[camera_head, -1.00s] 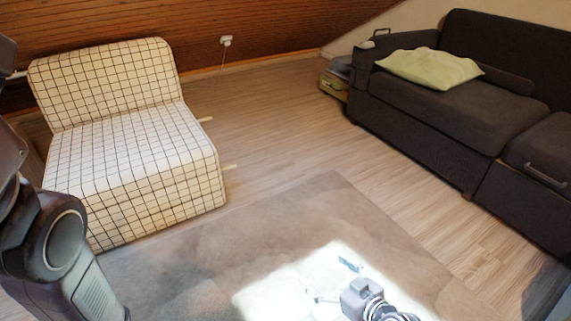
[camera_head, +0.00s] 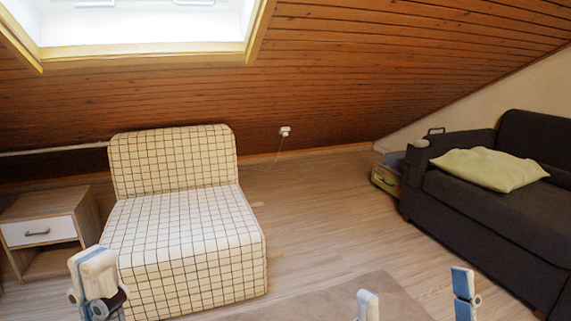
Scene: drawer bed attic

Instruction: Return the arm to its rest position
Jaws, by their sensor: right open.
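My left gripper (camera_head: 97,284) shows at the lower left, in front of the checked chair. Its pale, blue-edged finger parts overlap in this view, so its opening cannot be told. My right gripper (camera_head: 414,296) is at the bottom right, with its two pale fingers wide apart and nothing between them. Only the upper ends of its fingers show; the rest of both arms is out of the picture.
A checked chair (camera_head: 190,245) stands left of centre, beside a small nightstand (camera_head: 38,232). A dark sofa (camera_head: 480,205) with a yellow-green cushion (camera_head: 489,169) is at the right. The wood floor (camera_head: 325,215) between them is clear; a rug (camera_head: 335,300) lies in front.

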